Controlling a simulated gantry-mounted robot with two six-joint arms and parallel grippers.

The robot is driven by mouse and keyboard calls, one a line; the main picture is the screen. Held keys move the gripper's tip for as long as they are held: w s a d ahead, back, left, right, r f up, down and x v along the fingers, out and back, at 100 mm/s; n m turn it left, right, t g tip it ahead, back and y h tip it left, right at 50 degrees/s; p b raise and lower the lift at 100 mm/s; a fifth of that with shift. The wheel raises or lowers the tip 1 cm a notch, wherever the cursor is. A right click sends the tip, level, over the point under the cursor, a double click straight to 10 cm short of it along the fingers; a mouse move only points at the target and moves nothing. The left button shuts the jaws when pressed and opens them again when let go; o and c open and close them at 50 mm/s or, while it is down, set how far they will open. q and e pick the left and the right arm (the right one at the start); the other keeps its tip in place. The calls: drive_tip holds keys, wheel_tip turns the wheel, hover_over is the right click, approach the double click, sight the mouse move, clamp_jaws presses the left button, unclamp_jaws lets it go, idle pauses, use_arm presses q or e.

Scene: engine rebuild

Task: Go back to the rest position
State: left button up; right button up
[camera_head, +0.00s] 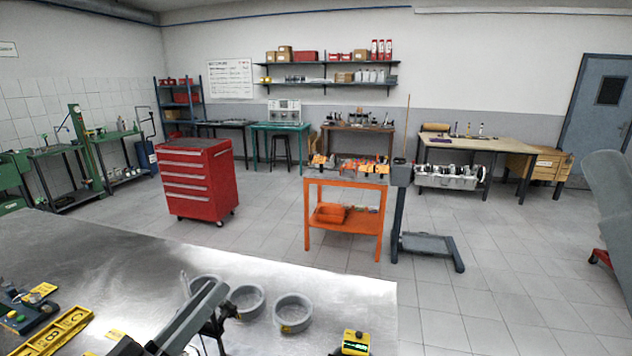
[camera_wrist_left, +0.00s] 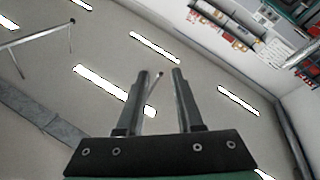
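That wrist view faces the ceiling lamps and the upper wall, so the gripper is pointed upward. My right gripper is not in view.
The floor between is open.

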use_arm(q)
drive_tip(key=s+d+r+m+t, duration=0.2)
drive_tip(key=s+r, duration=0.1)
drive_tip(key=r, duration=0.4)
drive_tip(key=s+d+r+m+t, duration=0.1)
drive_tip(key=s+d+r+m, duration=0.15)
drive_tip(key=r, duration=0.35)
drive_tip(key=s+a+r+n+t+y+p, duration=0.2)
drive_tip(key=s+a+r+n+t+y, duration=0.1)
drive_tip(key=s+a+r+t+y, duration=0.55)
wheel_tip(320, 180, up, 31)
drive_tip(key=d+g+p, duration=0.2)
drive_tip(key=g+p, duration=0.1)
drive_tip(key=p, duration=2.5)
drive_tip(key=shift+w+f+h+p, duration=0.15)
drive_tip(key=shift+w+h+p, duration=0.15)
drive_tip(key=shift+h, duration=0.15)
wheel_tip(320, 180, down, 58)
drive_tip(key=b, duration=5.7)
drive_tip(key=shift+r+b, duration=0.2)
drive_tip(key=shift+b, duration=0.15)
